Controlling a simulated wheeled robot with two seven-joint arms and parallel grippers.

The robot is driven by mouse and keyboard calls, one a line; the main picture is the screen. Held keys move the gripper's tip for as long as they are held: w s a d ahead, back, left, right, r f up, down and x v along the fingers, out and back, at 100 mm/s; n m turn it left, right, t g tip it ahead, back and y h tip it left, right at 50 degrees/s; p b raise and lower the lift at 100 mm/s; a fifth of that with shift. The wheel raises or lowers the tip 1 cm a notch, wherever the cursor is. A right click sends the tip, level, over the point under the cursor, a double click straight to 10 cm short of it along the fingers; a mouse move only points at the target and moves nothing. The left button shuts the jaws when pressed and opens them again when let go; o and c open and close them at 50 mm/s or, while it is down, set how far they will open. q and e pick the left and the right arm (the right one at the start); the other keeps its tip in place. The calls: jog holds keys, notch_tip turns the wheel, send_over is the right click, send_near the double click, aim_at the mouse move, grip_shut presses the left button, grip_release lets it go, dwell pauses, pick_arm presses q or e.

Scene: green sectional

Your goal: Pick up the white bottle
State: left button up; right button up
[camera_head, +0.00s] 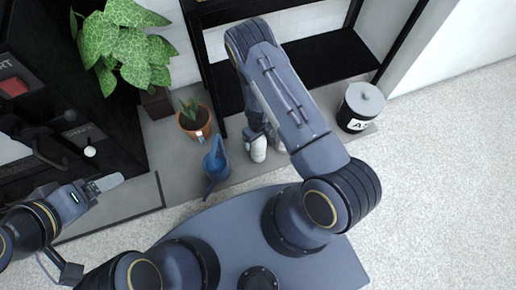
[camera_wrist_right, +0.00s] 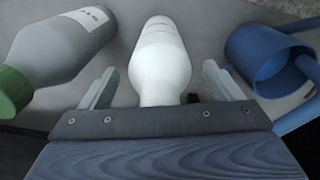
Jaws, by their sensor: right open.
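The white bottle (camera_head: 258,150) stands on the grey floor strip in the head view, partly hidden by my right arm. In the right wrist view the white bottle (camera_wrist_right: 160,50) fills the middle, with a finger on either side. My right gripper (camera_wrist_right: 158,78) is open around the bottle's near part, with visible gaps between fingers and bottle. In the head view the right gripper is mostly hidden under its own forearm. My left gripper (camera_head: 105,183) is at the left, far from the bottle; its jaws are unclear.
A blue watering can (camera_head: 216,160) stands left of the bottle. A grey bottle with a green cap (camera_wrist_right: 62,50) is on its other side. A potted plant (camera_head: 194,120), a lidded bin (camera_head: 360,106) and a dark shelf (camera_head: 325,62) are near. Carpet (camera_head: 440,180) at right is clear.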

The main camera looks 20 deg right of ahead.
grip_shut()
dwell(0.6)
